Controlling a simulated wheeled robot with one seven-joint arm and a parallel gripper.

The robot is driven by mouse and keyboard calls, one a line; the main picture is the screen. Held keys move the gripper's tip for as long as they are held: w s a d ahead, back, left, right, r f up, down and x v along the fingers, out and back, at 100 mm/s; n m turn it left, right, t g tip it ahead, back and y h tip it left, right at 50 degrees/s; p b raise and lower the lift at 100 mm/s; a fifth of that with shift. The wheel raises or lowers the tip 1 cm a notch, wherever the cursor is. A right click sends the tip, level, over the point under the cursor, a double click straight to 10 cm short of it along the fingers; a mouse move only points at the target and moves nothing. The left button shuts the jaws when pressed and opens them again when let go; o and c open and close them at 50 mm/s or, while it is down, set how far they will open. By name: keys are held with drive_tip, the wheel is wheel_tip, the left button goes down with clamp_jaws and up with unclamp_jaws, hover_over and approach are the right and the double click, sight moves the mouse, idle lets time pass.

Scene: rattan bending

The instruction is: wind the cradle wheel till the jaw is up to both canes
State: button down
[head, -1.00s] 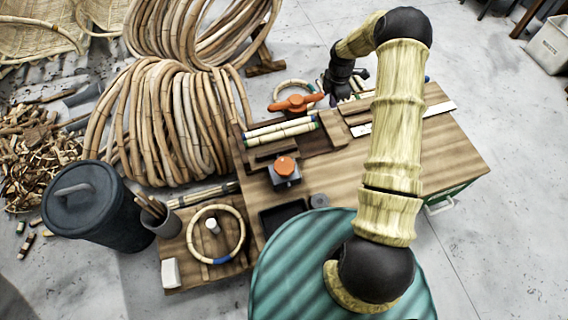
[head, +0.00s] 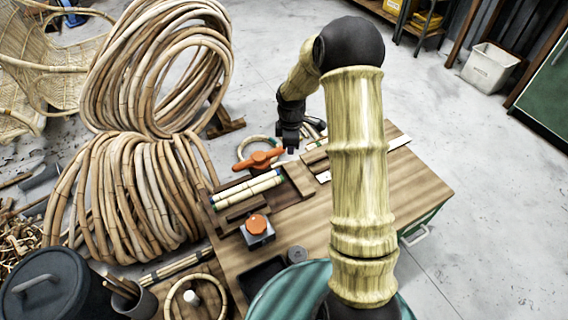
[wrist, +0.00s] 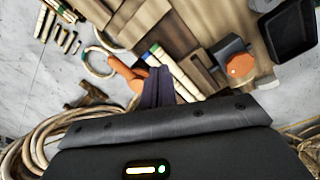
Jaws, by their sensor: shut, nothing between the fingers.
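Two pale canes (head: 246,188) with blue and green end marks lie side by side in the cradle. A dark wooden bar, perhaps the jaw (head: 247,206), lies along them; I cannot tell whether it touches both.
A grey box with an orange knob (head: 257,228) stands on the bench before the cradle, near a black tray (head: 262,280). Large cane coils (head: 130,190) crowd the left. The bench's right part (head: 410,180) is mostly clear.

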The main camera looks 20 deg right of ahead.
drive_tip(key=s+a+r+m+t, duration=0.1)
drive_tip(key=s+r+m, duration=0.5)
drive_tip(key=s, duration=0.5)
drive_tip(key=s+a+r+m, duration=0.2)
drive_tip(key=s+r+m, duration=0.4)
drive_tip(key=s, duration=0.5)
drive_tip(key=m, duration=0.2)
drive_tip(key=shift+s+a+m+t, duration=0.15)
drive_tip(key=shift+m+t, duration=0.25)
